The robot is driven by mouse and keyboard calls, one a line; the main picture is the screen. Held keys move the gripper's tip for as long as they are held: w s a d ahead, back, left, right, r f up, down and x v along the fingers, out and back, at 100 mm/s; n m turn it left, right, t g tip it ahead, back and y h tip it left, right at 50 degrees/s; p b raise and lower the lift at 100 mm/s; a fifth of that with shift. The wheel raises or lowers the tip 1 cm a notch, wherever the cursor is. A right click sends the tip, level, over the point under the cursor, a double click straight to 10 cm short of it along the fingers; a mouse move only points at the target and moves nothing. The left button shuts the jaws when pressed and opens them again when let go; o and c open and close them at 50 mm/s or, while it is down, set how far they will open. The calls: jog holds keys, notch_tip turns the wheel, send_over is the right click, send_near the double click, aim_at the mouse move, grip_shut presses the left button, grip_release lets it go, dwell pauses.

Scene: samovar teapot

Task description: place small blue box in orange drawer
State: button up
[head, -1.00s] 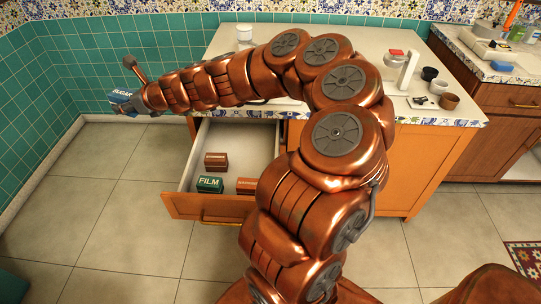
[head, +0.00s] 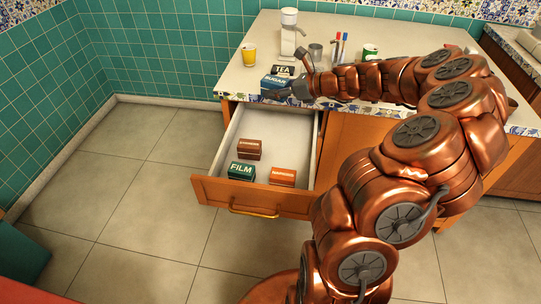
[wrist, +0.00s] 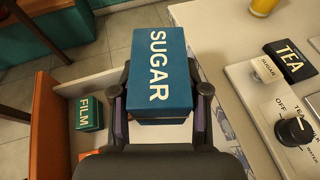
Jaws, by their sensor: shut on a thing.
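The small blue box (head: 276,82), lettered SUGAR, is held in my gripper (head: 292,92) near the counter's front edge, above the back of the drawer. In the wrist view the blue box (wrist: 157,70) sits between the two dark fingers, which are shut on its sides. The orange drawer (head: 222,192) is pulled open below, with a pale inside and a brass handle. In the wrist view the orange drawer front (wrist: 46,125) is at the left, and the box hides part of the inside.
The drawer holds a green FILM box (head: 241,171), a brown box (head: 249,149) and an orange-brown box (head: 283,177). Its back left and right show bare floor. On the counter (head: 240,80) are a black TEA box (head: 283,70), a yellow cup (head: 249,56) and a white dispenser (head: 289,35).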

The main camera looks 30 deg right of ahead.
jog(key=s+d+f+n+g+y+b, duration=0.1)
jog(key=s+d+f+b, duration=0.15)
jog(key=s, duration=0.45)
jog(key=s+d+f+n+g+y+b, duration=0.1)
jog(key=s+d+f+n, duration=0.1)
jog(key=s+d+f, duration=0.35)
jog(key=s+d+f+n+g+y+b, duration=0.1)
jog(key=s+d+b, duration=0.1)
jog(key=s, duration=0.6)
jog(key=b, duration=0.2)
send_over(287, 160)
jog(key=shift+y, duration=0.3)
jog(key=shift+f, duration=2.65)
jog(key=shift+f+p, duration=0.5)
jog(key=shift+f, duration=0.1)
jog(key=o, duration=1.1)
jog(key=shift+o, duration=0.2)
